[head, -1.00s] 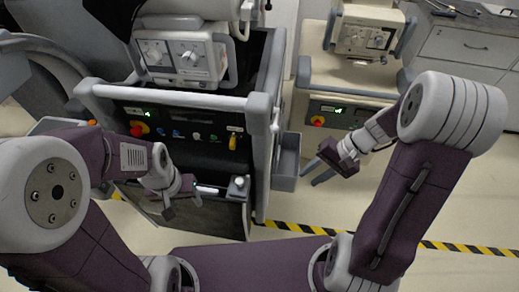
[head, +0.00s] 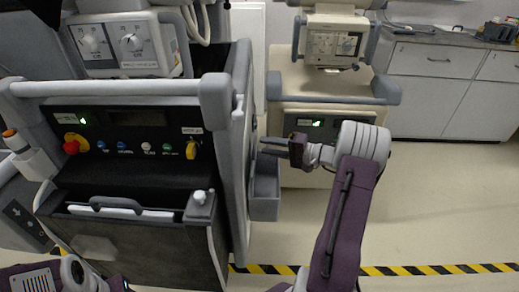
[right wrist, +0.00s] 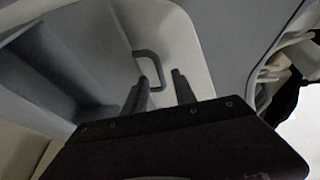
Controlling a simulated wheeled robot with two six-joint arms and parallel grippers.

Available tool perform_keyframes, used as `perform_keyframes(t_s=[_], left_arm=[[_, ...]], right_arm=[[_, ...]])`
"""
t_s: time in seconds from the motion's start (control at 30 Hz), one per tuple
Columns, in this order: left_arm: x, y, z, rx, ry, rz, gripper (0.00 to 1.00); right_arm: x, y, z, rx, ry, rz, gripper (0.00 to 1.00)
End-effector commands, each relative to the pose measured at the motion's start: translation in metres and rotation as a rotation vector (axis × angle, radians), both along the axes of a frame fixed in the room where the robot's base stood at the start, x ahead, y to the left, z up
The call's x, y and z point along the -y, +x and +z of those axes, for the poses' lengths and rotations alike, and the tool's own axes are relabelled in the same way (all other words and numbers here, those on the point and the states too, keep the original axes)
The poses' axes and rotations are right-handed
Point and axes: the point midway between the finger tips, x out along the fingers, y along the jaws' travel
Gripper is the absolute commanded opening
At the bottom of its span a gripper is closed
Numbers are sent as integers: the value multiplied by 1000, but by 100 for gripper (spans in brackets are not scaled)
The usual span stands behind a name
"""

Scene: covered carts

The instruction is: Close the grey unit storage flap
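The grey unit (head: 110,88) stands close on the left of the head view. A pale side panel of it, with a dark U-shaped handle (right wrist: 152,64), shows in the right wrist view; I take this for the storage flap (right wrist: 182,48). How far it stands open I cannot tell. My right gripper (head: 268,147) is at the unit's right side, fingers pointing left. In the right wrist view its fingers (right wrist: 160,88) are apart, just short of the handle, with nothing between them. Of my left gripper only a piece shows at the bottom left; its fingers are hidden.
A grey side bin (head: 265,198) hangs below my right gripper. A beige unit (head: 335,85) stands behind it. The front compartment has a grey handle (head: 115,204). Counters (head: 440,85) line the back right. The floor (head: 440,210) at right is clear, with a striped line.

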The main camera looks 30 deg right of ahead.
Motion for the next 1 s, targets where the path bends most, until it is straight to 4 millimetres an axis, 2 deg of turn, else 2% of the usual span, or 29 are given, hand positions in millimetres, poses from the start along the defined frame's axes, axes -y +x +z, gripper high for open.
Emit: perform_keyframes(t_s=[0.03, 0.2, 0.47, 0.5, 0.6, 1.0], left_arm=[[0, 0, -6, 0, 0, 0, 56], [0, 0, -10, 0, 0, 0, 56], [0, 0, -9, 0, 0, 0, 56], [0, 0, -9, 0, 0, 0, 56], [0, 0, -9, 0, 0, 0, 56], [0, 0, -9, 0, 0, 0, 56]], right_arm=[[-6, 7, -4, 0, -1, 3, 33], [-16, 22, -5, 0, -1, 1, 33], [-18, 24, -4, -1, -1, 0, 33], [-18, 24, -4, -1, -1, 0, 27], [-18, 24, -4, -1, -1, 0, 0], [-18, 24, -4, -1, -1, 0, 0]])
